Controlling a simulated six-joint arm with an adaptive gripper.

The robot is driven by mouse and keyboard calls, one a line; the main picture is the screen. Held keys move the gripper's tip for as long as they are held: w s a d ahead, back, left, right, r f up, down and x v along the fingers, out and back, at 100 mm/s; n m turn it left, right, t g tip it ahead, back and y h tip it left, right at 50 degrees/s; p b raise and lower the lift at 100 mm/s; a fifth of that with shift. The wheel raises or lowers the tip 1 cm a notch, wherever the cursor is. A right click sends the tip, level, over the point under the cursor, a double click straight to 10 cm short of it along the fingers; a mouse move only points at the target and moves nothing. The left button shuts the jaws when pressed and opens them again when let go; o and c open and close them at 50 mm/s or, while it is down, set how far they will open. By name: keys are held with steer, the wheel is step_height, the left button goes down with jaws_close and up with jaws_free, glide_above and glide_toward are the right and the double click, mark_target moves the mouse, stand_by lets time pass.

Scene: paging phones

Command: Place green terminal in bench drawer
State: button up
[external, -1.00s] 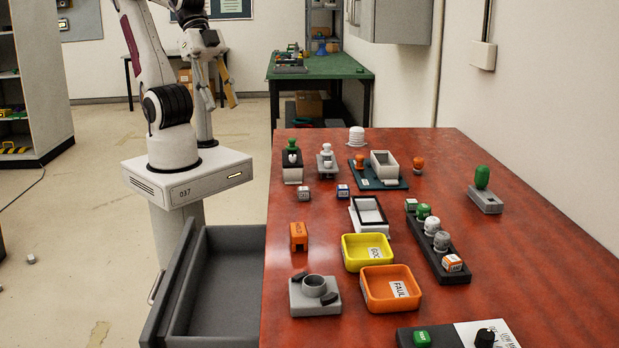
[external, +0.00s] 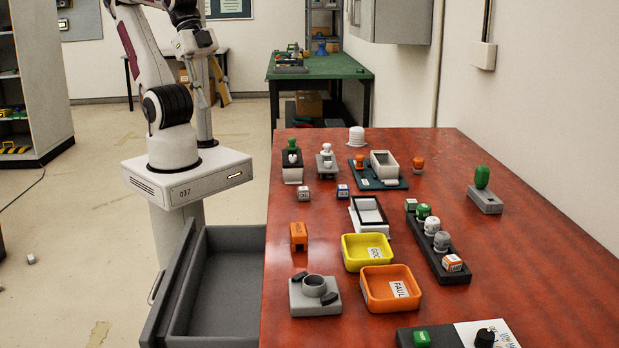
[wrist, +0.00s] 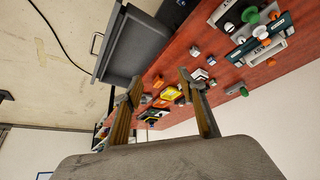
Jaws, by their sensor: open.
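Several green items stand on the red bench, and I cannot tell for sure which is the green terminal. A rounded green piece (external: 482,177) stands upright on a grey block at the right. A green-capped piece (external: 424,211) sits in the dark rack. Another green piece (external: 292,144) is on a dark stand at the back left. My gripper (wrist: 158,82) is open and empty, away from the bench.
The red bench (external: 540,265) carries a yellow tray (external: 350,262), an orange tray (external: 375,300), an orange block (external: 299,236) and a grey fixture (external: 315,305). The dark rack (external: 430,249) stands right of the trays. The bench's right side is mostly clear.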

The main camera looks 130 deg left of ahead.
steer(key=w+a+f+m+g+y, duration=0.4)
steer(key=w+a+f, duration=0.5)
steer(key=w+a, duration=0.1)
steer(key=m+t+y, duration=0.2)
steer(key=m+y, duration=0.1)
steer(key=m, duration=1.2)
glide_toward(411, 207)
steer(key=s+a, duration=0.1)
steer(key=s, duration=0.2)
steer(key=s+a+f, duration=0.1)
steer(key=s, duration=0.2)
steer(key=s+a+f, duration=0.1)
steer(key=s, duration=0.3)
steer(key=shift+s+f, duration=0.1)
steer(key=shift+f, duration=0.05)
steer(key=w+m, duration=0.2)
steer(key=w+r+m+t, duration=0.1)
steer(key=w+m, duration=0.1)
steer(key=w+m+t, duration=0.1)
steer(key=w+m, duration=0.1)
steer(key=shift+w+d+r, duration=0.2)
steer(key=shift+w+d, duration=0.15)
steer(key=shift+w+d+r+m+t+h, duration=0.15)
steer(key=shift+w+m+t+h, duration=0.15)
steer(key=shift+m, duration=0.3)
steer(key=shift+d+m, duration=0.15)
steer(key=shift+m, duration=0.25)
steer(key=shift+w, duration=0.1)
steer(key=shift+x, duration=1.4)
